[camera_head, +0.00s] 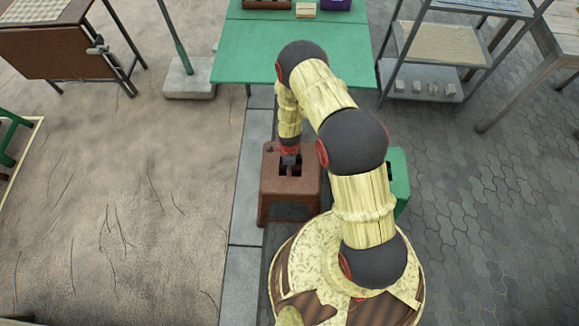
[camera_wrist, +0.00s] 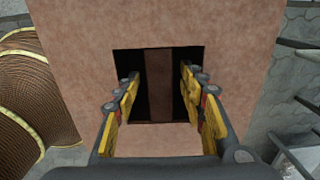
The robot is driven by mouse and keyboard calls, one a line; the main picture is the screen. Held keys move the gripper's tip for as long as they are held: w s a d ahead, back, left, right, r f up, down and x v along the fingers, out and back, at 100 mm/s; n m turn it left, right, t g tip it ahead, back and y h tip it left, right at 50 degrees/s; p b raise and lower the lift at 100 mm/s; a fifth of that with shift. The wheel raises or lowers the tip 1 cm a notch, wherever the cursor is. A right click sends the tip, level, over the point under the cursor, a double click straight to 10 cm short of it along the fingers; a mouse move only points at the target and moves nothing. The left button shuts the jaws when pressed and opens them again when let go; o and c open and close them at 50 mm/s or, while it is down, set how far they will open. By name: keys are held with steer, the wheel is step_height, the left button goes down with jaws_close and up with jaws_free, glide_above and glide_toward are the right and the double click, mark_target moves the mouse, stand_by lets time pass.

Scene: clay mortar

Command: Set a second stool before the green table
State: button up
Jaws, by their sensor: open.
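A brown stool (camera_head: 272,205) stands in front of the green table (camera_head: 238,58). In the wrist view, its pinkish-brown seat (camera_wrist: 85,60) has a square opening split by a central bar (camera_wrist: 159,85). My gripper (camera_head: 289,162) is over this opening. In the wrist view, my gripper (camera_wrist: 160,82) is open, its yellow-padded fingers on either side of the bar with a gap to each side. I cannot tell how deep the fingertips reach. A green stool (camera_head: 399,182) stands to the right of the brown one, mostly hidden behind my arm.
A grey metal shelf rack (camera_head: 440,45) stands at the back right, with a wooden table (camera_head: 555,35) beyond it. A post on a concrete block (camera_head: 188,80) stands left of the green table. The sandy ground at left is clear.

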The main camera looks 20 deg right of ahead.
step_height(320, 180, up, 50)
steer(key=w+n+t+p, duration=0.2)
steer(key=n+t+p, duration=0.15)
steer(key=n, duration=0.75)
steer(key=s+r+n+t, duration=0.2)
steer(key=s+r+n, duration=0.9)
steer(key=s+r, duration=0.9)
steer(key=shift+s+p, duration=0.4)
steer(key=shift+s, duration=0.85)
steer(key=shift+c, duration=0.4)
